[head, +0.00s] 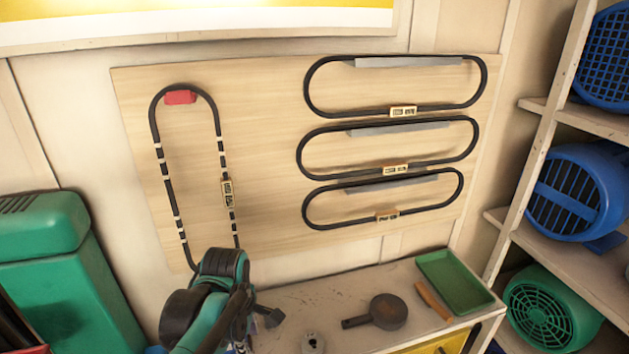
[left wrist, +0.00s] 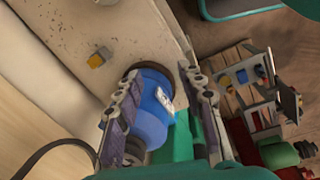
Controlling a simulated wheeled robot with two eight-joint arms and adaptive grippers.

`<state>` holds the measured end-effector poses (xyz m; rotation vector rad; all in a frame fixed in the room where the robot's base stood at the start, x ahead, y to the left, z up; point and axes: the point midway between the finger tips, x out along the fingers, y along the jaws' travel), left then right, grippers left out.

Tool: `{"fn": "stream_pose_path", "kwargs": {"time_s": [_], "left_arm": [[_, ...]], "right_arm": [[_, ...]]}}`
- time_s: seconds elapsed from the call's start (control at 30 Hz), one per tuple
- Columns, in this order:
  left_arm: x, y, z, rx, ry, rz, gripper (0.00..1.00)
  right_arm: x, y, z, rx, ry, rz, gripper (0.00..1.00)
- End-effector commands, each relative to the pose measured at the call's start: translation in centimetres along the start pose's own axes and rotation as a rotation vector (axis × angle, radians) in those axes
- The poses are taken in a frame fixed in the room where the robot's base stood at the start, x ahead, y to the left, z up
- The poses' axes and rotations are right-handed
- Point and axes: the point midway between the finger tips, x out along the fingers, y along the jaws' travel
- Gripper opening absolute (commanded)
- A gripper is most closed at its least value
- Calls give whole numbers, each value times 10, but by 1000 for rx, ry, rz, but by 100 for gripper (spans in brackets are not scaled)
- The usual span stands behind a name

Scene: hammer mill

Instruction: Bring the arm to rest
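My left arm (head: 218,290) comes up from the bottom of the head view, in front of the pegboard's lower left. Its gripper is mostly hidden behind the arm, with a dark part of it (head: 272,318) showing over the bench. In the left wrist view the two fingers of my left gripper (left wrist: 162,75) stand apart. A blue motor-like cylinder (left wrist: 152,118) with a green part beside it shows between and beyond them. I see no clear grip on it. My right gripper is in neither view.
A wooden board (head: 262,150) with several black belts hangs behind the bench (head: 290,300). A dark pan (head: 388,312) and green tray (head: 455,281) lie on the bench. A shelf (head: 590,270) with blue motors stands right, a green machine (head: 70,280) left.

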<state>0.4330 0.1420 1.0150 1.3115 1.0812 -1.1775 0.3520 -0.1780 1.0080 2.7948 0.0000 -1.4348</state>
Motion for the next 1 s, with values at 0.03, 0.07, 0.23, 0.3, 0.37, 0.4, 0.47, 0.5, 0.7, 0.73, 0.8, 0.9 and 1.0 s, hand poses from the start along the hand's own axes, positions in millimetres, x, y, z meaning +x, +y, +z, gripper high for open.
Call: {"fn": "stream_pose_path", "kwargs": {"time_s": [0.03,0.07,0.23,0.3,0.37,0.4,0.47,0.5,0.7,0.73,0.8,0.9,1.0], "left_arm": [[-2,-5,-2,53,1,20,39],[-3,-7,-3,93,2,33,39],[-8,-25,-9,361,26,123,39],[-10,-34,-12,511,52,171,39],[-11,-44,-16,665,88,217,39],[-11,-52,-18,778,119,248,39],[-10,-60,-21,940,173,289,39],[-9,-66,-23,1038,211,311,39],[-4,-82,-28,1378,369,364,39],[-4,-83,-29,1405,384,366,39],[-3,-84,-30,1448,406,369,39],[-3,-84,-30,1469,417,370,39],[-3,-84,-30,1469,417,370,39]], "right_arm": [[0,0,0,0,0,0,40],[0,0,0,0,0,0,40],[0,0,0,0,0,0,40],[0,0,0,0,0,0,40],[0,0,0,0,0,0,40],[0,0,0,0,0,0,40],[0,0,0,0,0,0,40],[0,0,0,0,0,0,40],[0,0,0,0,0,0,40],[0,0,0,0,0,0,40],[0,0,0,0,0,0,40],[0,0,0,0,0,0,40],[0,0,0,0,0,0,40]]}}
